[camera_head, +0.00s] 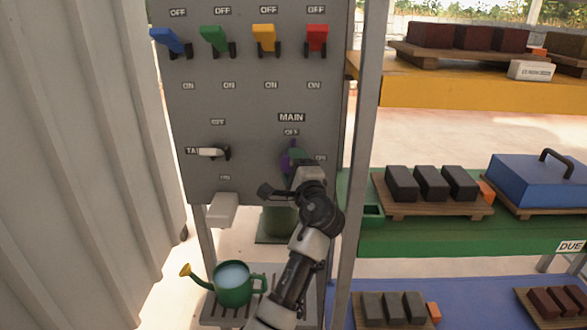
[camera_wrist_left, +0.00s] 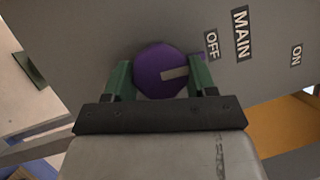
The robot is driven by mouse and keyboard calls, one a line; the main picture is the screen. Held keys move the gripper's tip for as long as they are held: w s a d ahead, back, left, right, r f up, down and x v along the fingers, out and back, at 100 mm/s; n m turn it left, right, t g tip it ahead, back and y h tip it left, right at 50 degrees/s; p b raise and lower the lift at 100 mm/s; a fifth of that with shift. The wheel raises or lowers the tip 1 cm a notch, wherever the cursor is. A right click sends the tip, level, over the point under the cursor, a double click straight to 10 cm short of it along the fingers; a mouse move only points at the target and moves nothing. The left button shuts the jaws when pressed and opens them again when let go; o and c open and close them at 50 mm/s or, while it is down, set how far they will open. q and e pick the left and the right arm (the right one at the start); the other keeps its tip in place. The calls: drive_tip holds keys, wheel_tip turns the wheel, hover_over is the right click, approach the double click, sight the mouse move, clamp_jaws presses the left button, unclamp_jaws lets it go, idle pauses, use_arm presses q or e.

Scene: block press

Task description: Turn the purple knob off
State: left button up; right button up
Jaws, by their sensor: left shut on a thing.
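The purple knob (camera_head: 285,161) is on the grey panel (camera_head: 250,100), below the MAIN and OFF labels. An ON label (camera_head: 320,158) is to its right in the head view. My left gripper (camera_head: 296,158) is shut on the knob, and its arm hides part of it. In the left wrist view the knob (camera_wrist_left: 158,72) sits between the two green fingers of my gripper (camera_wrist_left: 160,80). The pale stripe on its face points toward the OFF label (camera_wrist_left: 212,45) side. My right gripper is not in view.
Blue, green, yellow and red levers (camera_head: 265,40) line the panel top. A white TANK lever (camera_head: 212,153) is left of the knob. A green watering can (camera_head: 232,285) stands below. A metal post (camera_head: 362,150) and shelves of blocks are on the right.

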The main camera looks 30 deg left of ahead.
use_arm(q)
drive_tip(key=shift+n+g, duration=0.3)
drive_tip(key=shift+n, duration=0.4)
drive_tip(key=o, duration=0.9)
drive_tip(key=v, duration=1.1)
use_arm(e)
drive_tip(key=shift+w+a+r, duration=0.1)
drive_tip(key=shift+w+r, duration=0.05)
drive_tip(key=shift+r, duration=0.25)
use_arm(q)
drive_tip(key=shift+a, duration=0.1)
